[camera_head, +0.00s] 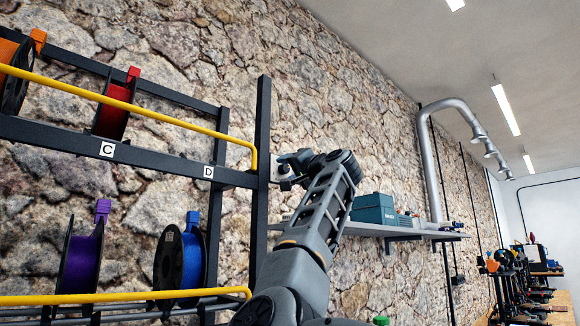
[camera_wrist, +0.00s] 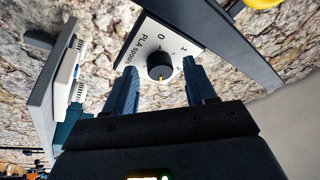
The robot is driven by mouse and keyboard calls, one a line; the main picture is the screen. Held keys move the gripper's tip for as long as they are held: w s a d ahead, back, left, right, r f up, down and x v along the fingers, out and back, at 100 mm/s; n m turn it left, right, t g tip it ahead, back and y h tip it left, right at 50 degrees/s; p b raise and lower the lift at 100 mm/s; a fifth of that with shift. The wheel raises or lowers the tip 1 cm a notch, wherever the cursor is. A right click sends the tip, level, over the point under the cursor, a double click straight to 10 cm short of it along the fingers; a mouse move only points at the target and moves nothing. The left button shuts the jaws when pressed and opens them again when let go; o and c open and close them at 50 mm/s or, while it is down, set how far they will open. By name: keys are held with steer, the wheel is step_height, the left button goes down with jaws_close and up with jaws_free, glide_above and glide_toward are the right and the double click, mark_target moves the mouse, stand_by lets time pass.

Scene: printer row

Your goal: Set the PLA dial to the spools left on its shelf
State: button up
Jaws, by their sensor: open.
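The PLA spools dial is a white plate (camera_wrist: 138,52) with a round black knob (camera_wrist: 160,66) and printed numbers, of which 0, 1 and 2 can be made out. A yellow mark on the knob points down in the wrist view; the number there cannot be read. My gripper (camera_wrist: 158,68) is open, one finger on each side of the knob; contact cannot be told. In the head view the plate (camera_head: 282,169) is mostly hidden by my gripper. On the rack are a red spool (camera_head: 114,108), an orange spool (camera_head: 8,65), a purple spool (camera_head: 80,262) and a blue spool (camera_head: 192,258).
The rack's black post (camera_head: 263,120) stands just left of my arm, with yellow rails (camera_head: 150,112) along the shelves. Labels C (camera_head: 107,149) and D (camera_head: 208,172) mark the upper shelf. A wall shelf (camera_head: 385,230) with a teal box (camera_head: 374,208) lies to the right.

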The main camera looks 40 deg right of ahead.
jaws_close()
steer(key=shift+f, duration=0.1)
stand_by(0.5)
steer(key=shift+d+n+b, duration=0.1)
steer(key=shift+n+b, duration=0.2)
steer(key=shift+n, duration=0.1)
steer(key=shift+d+f+n+y+b, duration=0.15)
steer(key=shift+n+y+b, duration=0.25)
steer(key=shift+n, duration=0.3)
steer(key=n+y+b, duration=0.1)
steer(key=n, duration=0.2)
steer(key=shift+t, duration=0.3)
steer(key=n+y, duration=0.1)
steer(key=n, duration=0.1)
steer(key=n+y, duration=0.1)
steer(key=n, duration=0.2)
steer(key=shift+d+y, duration=0.15)
steer(key=shift+y, duration=0.25)
steer(key=shift+n+y+p, duration=0.2)
steer(key=shift+n+y, duration=0.35)
steer(key=shift+n, duration=0.85)
steer(key=shift+n+y+p, duration=0.2)
steer(key=shift+n+y, duration=0.35)
steer(key=shift+n, duration=0.85)
steer(key=shift+n+g, duration=0.3)
steer(key=shift+g, duration=0.1)
